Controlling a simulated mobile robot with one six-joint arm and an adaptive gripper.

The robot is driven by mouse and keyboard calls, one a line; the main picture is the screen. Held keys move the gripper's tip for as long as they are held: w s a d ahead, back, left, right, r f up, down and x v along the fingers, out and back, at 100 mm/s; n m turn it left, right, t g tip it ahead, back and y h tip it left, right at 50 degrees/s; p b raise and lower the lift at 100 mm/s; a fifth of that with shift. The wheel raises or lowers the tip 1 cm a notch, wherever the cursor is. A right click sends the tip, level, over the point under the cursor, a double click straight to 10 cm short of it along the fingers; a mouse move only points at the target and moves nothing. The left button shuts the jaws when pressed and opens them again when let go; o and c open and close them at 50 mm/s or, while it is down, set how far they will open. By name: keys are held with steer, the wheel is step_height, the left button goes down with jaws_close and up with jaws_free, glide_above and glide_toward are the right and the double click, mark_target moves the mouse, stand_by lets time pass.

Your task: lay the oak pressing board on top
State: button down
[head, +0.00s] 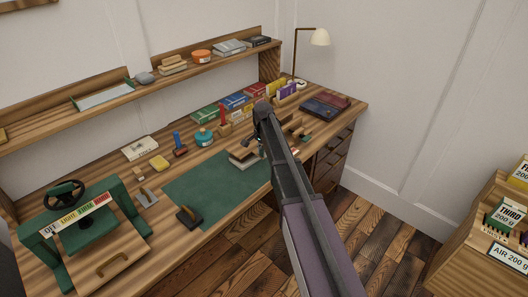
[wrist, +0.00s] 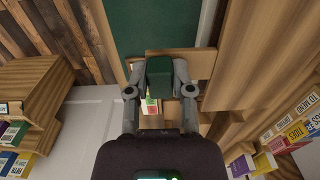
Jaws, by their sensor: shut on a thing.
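My gripper (wrist: 160,66) is shut on a dark green block in the wrist view. The block looks like a grip on the flat oak pressing board (wrist: 200,64), whose pale wood shows on both sides of the fingers. In the head view my gripper is mostly hidden behind my arm. A pale wooden board (head: 239,154) shows beside it, above a pale flat layer (head: 244,165) at the right end of the green mat (head: 215,188). I cannot tell whether board and layer touch.
A green press (head: 108,222) with a black wheel stands at the left. A black-handled tool (head: 188,217) lies on the mat's front edge. Dark books (head: 325,106) lie at the right. The mat's middle is clear.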

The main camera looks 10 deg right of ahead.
mark_target(263, 158)
steer(key=shift+f+b, duration=0.85)
steer(key=shift+f, duration=0.25)
steer(key=shift+f+b, duration=0.7)
steer(key=shift+f, duration=0.05)
stand_by(0.8)
steer(key=shift+c, duration=2.1)
jaws_free()
steer(key=shift+r, duration=0.1)
